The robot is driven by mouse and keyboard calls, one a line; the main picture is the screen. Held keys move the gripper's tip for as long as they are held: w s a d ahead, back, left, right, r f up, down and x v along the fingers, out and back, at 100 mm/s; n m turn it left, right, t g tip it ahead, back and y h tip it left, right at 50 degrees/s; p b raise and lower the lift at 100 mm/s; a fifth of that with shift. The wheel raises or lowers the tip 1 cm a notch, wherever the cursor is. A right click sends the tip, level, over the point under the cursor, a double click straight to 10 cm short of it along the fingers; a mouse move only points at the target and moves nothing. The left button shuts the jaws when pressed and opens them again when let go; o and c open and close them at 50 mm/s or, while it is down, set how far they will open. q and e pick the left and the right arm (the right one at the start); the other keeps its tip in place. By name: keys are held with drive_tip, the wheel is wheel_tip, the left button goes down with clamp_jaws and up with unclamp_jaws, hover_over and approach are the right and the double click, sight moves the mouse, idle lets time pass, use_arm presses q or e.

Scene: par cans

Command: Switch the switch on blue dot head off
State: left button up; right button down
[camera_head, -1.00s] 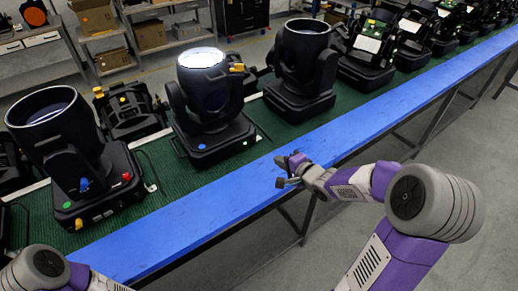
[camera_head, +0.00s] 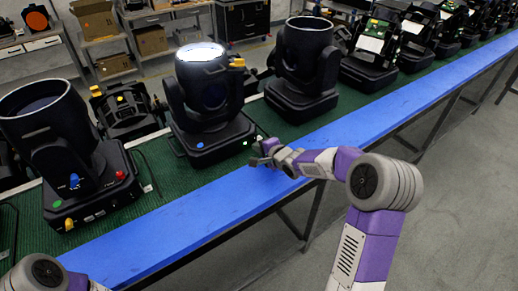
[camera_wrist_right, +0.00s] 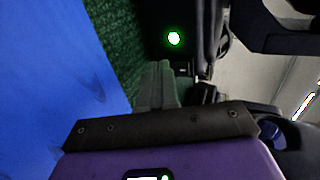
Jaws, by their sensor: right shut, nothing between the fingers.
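The blue dot head (camera_head: 205,92) stands on the green strip, with a blue dot (camera_head: 172,143) on its base and its top lens glowing white. A small green light (camera_head: 247,142) shows on the right end of its base. In the right wrist view a green light (camera_wrist_right: 174,38) glows on a dark base, just beyond my fingers. My right gripper (camera_head: 260,155) is shut and empty, close to that end of the base; its fingers (camera_wrist_right: 158,85) point at the area just below the light. The switch itself cannot be made out clearly. My left gripper is out of view.
More units line the green strip (camera_head: 150,165) to the back right. The blue table edge (camera_head: 190,215) in front is clear.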

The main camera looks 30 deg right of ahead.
drive_tip(key=shift+w+f+b, duration=0.15)
drive_tip(key=shift+f+b, duration=0.1)
drive_tip(key=shift+b, duration=0.25)
drive_tip(key=shift+t, duration=0.4)
drive_tip(key=shift+r, duration=0.15)
drive_tip(key=shift+w, duration=0.1)
drive_tip(key=shift+r+p, duration=0.95)
drive_tip(key=shift+p, duration=0.05)
drive_tip(key=shift+f, duration=0.1)
